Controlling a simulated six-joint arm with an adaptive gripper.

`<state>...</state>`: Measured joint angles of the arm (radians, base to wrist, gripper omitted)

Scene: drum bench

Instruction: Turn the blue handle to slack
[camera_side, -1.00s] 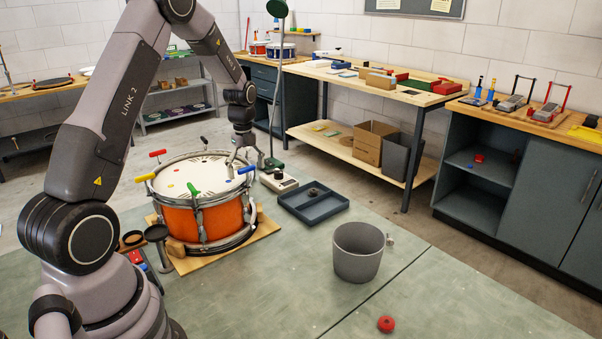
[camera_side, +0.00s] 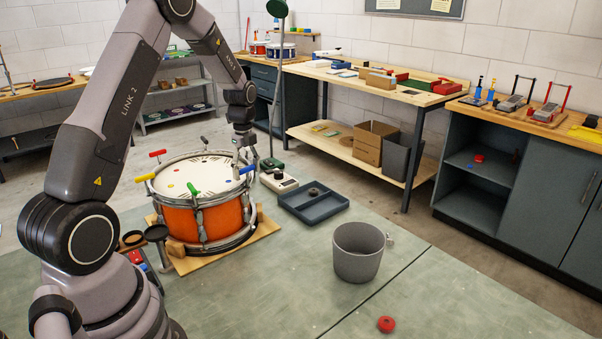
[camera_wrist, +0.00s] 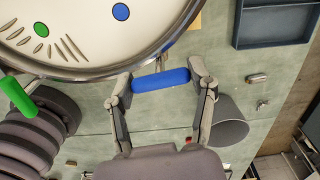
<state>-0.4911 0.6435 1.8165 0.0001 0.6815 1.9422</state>
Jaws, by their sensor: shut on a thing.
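The orange drum (camera_side: 184,221) sits on a wooden board on the green bench, with coloured handles around its rim. The blue handle (camera_wrist: 161,80) is at the rim's edge in the wrist view, lying between my two fingertips. It shows as a small blue bar in the side view (camera_side: 246,170). My gripper (camera_wrist: 162,82) is shut on the blue handle, one finger at each end of it. In the side view my gripper (camera_side: 244,160) points down at the right of the drum and partly hides the handle's surroundings.
A green handle (camera_side: 193,189), a yellow handle (camera_side: 145,177) and a red handle (camera_side: 157,153) stand around the rim. A dark tray (camera_side: 313,205), a grey bucket (camera_side: 358,251) and a red knob (camera_side: 386,324) are on the bench to the right. Clear bench lies in front.

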